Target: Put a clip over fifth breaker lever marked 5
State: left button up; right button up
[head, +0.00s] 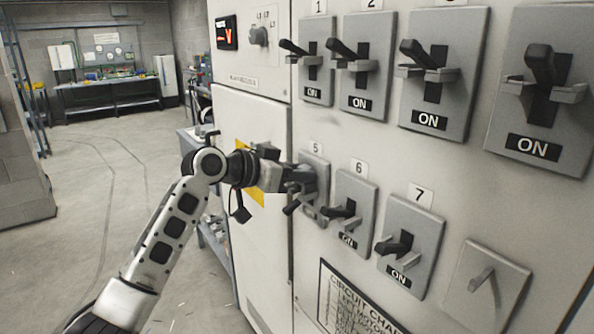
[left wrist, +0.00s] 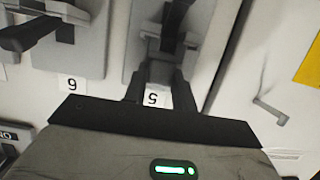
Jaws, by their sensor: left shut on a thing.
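My left gripper (head: 298,180) is in front of the breaker marked 5 (head: 322,172), in the lower row. Its fingers point at the plate, beside the upper part of that breaker. In the left wrist view, which is upside down, the fingertips (left wrist: 160,72) close on a small grey piece (left wrist: 163,46), which appears to be the clip. Fingers hide part of it, and I cannot tell whether it sits around the lever. The black lever of breaker 5 (head: 292,207) angles out below the fingers; it also shows at the top of the left wrist view (left wrist: 178,12). My right gripper is not in view.
Breaker 6 (head: 357,195) is close on the right, its black lever sticking out. Breaker 7 (head: 425,232) is beyond it. Breakers 1 to 3 and another unnumbered in view form the upper row. A chart (head: 350,305) hangs below. Open floor (head: 100,215) lies left.

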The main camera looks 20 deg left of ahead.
pick_arm(q)
jog(key=o, duration=1)
jog(key=b+v, duration=0.2)
jog(key=v, duration=1)
jog(key=s+d+f+n+y, duration=0.1)
jog(key=s+d+f, duration=0.1)
jog(key=f, duration=0.7)
jog(key=s+d+f+n+y, duration=0.1)
jog(key=s+d+f+n, duration=0.1)
jog(key=f, duration=0.7)
jog(key=s+d+f+n+y, duration=0.1)
jog(key=s+d+f+y, duration=0.15)
jog(key=f, duration=0.65)
jog(key=s+d+f, duration=0.2)
jog(key=s+f, duration=0.3)
jog(key=s, duration=0.4)
jog(key=s+d+f+n+g+y, duration=0.1)
jog(key=s+d+f, duration=0.1)
jog(key=s+f, duration=0.4)
jog(key=s, duration=0.2)
jog(key=shift+s+d+f, duration=0.25)
jog(key=shift+s+f, duration=0.05)
jog(key=shift+s, duration=0.1)
